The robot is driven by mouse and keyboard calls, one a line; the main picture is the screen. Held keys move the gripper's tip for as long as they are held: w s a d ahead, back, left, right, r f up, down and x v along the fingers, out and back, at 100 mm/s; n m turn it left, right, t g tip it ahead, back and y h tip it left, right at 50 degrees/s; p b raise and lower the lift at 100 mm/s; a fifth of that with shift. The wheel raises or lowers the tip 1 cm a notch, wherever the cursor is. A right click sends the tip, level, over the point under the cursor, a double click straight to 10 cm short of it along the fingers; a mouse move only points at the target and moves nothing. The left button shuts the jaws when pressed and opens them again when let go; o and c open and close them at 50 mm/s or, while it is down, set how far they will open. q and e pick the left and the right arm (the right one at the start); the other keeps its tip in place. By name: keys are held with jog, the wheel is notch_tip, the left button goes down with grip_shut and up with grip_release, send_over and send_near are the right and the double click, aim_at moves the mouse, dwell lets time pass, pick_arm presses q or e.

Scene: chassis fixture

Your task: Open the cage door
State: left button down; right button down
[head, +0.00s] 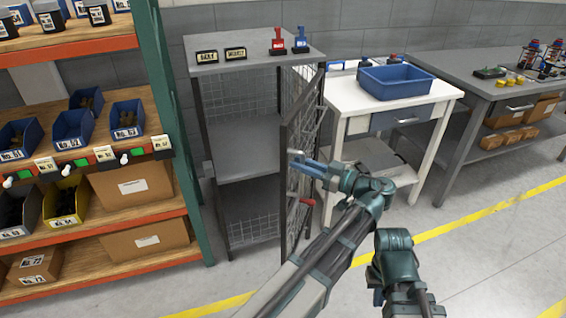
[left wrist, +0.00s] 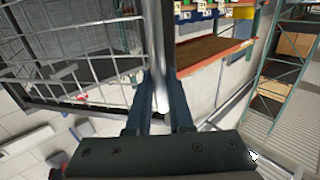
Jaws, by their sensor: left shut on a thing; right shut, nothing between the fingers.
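The grey cage (head: 199,60) stands against the wall, its front uncovered so the shelves inside show. Its mesh door (head: 284,190) stands swung out from the right front corner, its free edge towards me. My left gripper (head: 302,164) is at the door's outer side, partly covering it. In the left wrist view my left gripper (left wrist: 160,108) is shut on a pale upright bar, the door handle (left wrist: 160,90), beside the mesh door (left wrist: 95,70). My right gripper (head: 376,292) hangs low at the bottom, away from the cage, shut and empty; its fingertips are hard to make out.
A shelf rack (head: 190,150) with bins stands left of the cage. A white table (head: 345,104) with a blue tray (head: 398,77) is close on the right, a grey workbench (head: 475,85) beyond it. The floor (head: 470,260) at the lower right is clear.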

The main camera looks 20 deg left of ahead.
pick_arm(q)
jog(key=shift+w+d+n+g, duration=0.15)
jog(key=shift+d+n+g, duration=0.25)
jog(key=shift+d, duration=0.55)
jog(key=c, duration=1.1)
grip_release()
